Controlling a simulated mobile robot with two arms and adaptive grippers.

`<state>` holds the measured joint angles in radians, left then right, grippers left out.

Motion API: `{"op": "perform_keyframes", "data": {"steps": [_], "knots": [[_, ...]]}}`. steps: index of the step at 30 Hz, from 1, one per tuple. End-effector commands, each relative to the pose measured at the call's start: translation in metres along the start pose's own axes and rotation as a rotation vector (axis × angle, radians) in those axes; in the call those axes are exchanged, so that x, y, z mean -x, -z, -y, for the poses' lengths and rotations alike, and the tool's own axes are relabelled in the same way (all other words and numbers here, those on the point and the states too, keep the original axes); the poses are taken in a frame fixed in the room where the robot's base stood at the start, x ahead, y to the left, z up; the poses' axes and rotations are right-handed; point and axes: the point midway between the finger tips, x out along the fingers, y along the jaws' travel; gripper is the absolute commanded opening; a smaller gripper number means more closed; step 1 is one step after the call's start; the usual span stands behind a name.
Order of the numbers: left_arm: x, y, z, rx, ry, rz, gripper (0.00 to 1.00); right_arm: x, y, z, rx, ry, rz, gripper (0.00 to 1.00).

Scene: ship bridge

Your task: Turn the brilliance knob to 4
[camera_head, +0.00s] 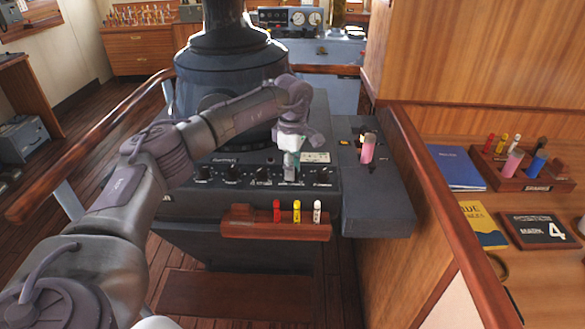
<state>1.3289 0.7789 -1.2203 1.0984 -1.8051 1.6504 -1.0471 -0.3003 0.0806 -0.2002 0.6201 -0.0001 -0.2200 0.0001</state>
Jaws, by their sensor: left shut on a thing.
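A dark console (185,205) with a row of black knobs stands ahead of me, and its labels are too small to read. My left gripper (290,174) reaches down over the right half of this row. It is shut on a knob, which its fingers mostly hide. Another black knob (323,177) is just right of it, and several more, such as one knob (232,173), are to its left. I cannot tell the held knob's setting or name. A placard (541,230) reading "MARK 4" lies on the wooden desk at the right. My right gripper is not in view.
A wooden rack (270,231) with red, yellow and white markers is fixed on the console front. A pink cylinder (368,148) stands on the console's right wing. A wooden partition (440,215) separates the desk, which holds a blue book (455,167) and another rack (530,183).

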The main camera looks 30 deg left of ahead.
Motion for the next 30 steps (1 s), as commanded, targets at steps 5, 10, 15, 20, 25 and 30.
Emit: {"op": "perform_keyframes", "data": {"steps": [5,10,15,20,25,30], "knots": [[0.0016,0.0002,-0.0009,-0.008,-0.004,0.002,0.0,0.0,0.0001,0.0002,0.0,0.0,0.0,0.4],[0.0018,0.0002,-0.001,-0.008,-0.004,0.002,0.0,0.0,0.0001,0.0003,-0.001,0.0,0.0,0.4],[0.0018,0.0003,-0.001,-0.007,-0.004,0.002,0.4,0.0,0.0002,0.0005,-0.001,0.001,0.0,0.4],[0.0011,0.0002,-0.0007,-0.007,-0.003,0.001,0.56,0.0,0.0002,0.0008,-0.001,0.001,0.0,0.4],[0.0007,0.0001,-0.0004,-0.008,-0.002,0.001,0.56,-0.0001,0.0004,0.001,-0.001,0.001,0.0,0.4],[0.0088,-0.0002,-0.0009,-0.008,-0.004,0.002,0.56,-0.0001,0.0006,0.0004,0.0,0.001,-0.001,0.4]]}}
